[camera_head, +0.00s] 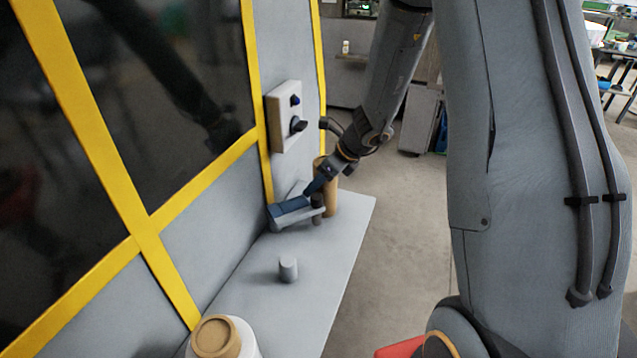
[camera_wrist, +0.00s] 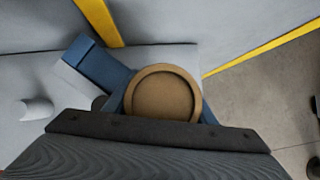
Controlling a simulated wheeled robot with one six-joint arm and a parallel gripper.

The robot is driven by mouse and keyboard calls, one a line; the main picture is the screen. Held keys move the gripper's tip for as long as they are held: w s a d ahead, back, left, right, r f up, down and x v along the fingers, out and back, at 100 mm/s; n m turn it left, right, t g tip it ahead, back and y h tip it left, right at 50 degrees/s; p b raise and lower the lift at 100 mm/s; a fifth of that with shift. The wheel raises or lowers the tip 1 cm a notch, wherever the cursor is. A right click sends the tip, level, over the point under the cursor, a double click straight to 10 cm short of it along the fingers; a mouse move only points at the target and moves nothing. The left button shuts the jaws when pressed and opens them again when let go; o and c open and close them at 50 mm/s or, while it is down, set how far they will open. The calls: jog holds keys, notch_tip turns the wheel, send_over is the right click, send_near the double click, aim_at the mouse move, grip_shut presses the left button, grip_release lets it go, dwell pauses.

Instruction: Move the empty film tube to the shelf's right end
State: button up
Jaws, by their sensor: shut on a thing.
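The empty film tube (camera_head: 331,202) is a brown cardboard cylinder, upright at the far end of the grey shelf (camera_head: 335,258). My gripper (camera_head: 322,180) is shut on its upper part. In the wrist view the tube's round brown top (camera_wrist: 163,95) sits between my blue fingers (camera_wrist: 163,108), which are mostly hidden by the wrist. The tube's lower end seems to be at the shelf surface; I cannot tell whether it touches.
A blue and grey block (camera_head: 290,208) with a dark post lies close left of the tube. A short grey peg (camera_head: 288,270) stands mid-shelf. A white roll with brown core (camera_head: 218,338) is at the near end. A control box (camera_head: 285,115) juts from the yellow-framed wall.

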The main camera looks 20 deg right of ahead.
jog(key=shift+f, duration=0.1)
jog(key=o, duration=0.9)
jog(key=shift+s+d+r, duration=0.1)
jog(key=shift+d+r, duration=0.1)
jog(key=shift+r, duration=0.3)
jog(key=v, duration=1.1)
jog(key=shift+s+a, duration=0.15)
jog(key=shift+s, duration=0.05)
